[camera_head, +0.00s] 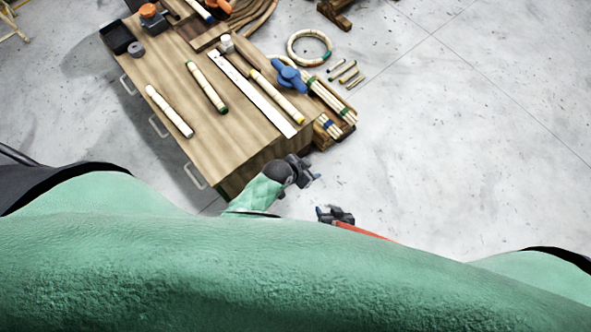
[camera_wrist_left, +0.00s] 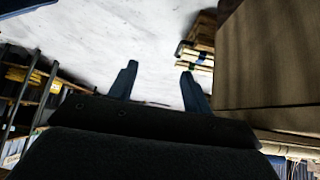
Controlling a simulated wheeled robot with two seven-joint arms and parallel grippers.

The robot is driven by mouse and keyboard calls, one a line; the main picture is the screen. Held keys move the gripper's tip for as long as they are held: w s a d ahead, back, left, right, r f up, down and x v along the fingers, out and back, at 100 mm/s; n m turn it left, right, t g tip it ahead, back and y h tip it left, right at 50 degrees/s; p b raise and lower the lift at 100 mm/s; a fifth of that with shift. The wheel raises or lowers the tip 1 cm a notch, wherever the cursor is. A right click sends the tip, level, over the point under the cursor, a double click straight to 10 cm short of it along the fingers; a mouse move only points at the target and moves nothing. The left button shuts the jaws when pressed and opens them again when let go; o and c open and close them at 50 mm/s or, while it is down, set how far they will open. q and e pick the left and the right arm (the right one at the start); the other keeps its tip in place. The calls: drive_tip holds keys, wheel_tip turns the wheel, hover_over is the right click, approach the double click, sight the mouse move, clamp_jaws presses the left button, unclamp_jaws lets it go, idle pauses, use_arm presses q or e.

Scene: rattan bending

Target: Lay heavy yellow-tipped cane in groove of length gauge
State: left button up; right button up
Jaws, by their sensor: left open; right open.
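A pale cane with a yellow tip (camera_head: 277,96) lies slantwise on the wooden workbench, close along the right side of a long white strip that looks like the length gauge (camera_head: 256,97). Its groove is too small to make out. My left gripper (camera_head: 313,178) is open and empty, off the bench's near right corner and apart from the cane. Its two spread fingers also show in the left wrist view (camera_wrist_left: 158,82), with nothing between them. My right gripper (camera_head: 322,213) is open and empty over the floor, lower than the left one in the head view.
A green-tipped cane (camera_head: 206,87) and a dark-tipped cane (camera_head: 170,112) lie left of the strip on the bench (camera_head: 225,138). A blue knobbed fixture (camera_head: 289,77) stands beside the yellow-tipped cane. Cane bundles (camera_head: 331,102) lie off the bench's right edge. Floor to the right is clear.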

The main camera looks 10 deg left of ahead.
use_arm(q)
drive_tip(key=s+a+f+n, duration=0.1)
drive_tip(key=s+f+n, duration=0.1)
drive_tip(key=s, duration=0.3)
drive_tip(key=s+a+f+n+t+y, duration=0.1)
drive_tip(key=s+f+n, duration=0.2)
drive_tip(key=s, duration=0.3)
drive_tip(key=shift+s+a+f+n, duration=0.3)
drive_tip(key=shift+n, duration=0.1)
use_arm(e)
drive_tip(key=shift+w+r, duration=0.15)
drive_tip(key=shift+w, duration=0.25)
